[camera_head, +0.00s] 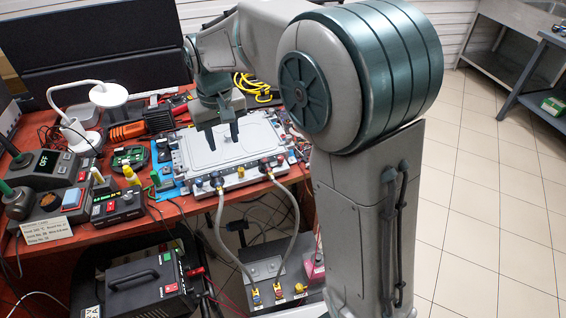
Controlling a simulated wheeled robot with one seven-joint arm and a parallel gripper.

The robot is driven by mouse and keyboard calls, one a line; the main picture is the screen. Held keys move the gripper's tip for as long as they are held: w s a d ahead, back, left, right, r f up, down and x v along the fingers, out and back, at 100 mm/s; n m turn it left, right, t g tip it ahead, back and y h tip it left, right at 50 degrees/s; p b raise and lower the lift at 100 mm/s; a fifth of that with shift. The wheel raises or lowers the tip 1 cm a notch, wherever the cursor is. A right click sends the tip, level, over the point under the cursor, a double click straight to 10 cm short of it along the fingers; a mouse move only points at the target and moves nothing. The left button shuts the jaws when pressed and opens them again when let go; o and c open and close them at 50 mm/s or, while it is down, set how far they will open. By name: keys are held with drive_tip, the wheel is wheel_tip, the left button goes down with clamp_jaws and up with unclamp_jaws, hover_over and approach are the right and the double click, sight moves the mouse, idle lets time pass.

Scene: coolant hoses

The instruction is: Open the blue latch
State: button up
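Small blue parts show in two places, and I cannot tell which is the blue latch. One is the blue-marked coupling (217,183) at the front left of the grey plate (232,143), at the end of a grey hose (222,228). The other is a small blue-and-yellow fitting (255,297) on the grey box below the bench, at that hose's lower end. Both are too small to tell whether they are open or shut. My gripper (223,146) points down over the plate, behind the front couplings. Its two fingers are apart with nothing visible between them.
A second hose (294,220) runs from a red-marked coupling (265,167) to the grey box (268,271). The red bench (150,227) is crowded at left with a soldering station (45,168), a lamp (78,130) and tools. Tiled floor is clear at right.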

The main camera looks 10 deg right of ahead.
drive_tip(key=s+d+m+t, duration=0.1)
drive_tip(key=s+d+m, duration=0.1)
drive_tip(key=s+d, duration=0.9)
drive_tip(key=shift+s+d+r+b, duration=0.2)
drive_tip(key=shift+s+b, duration=0.1)
drive_tip(key=shift+b, duration=0.1)
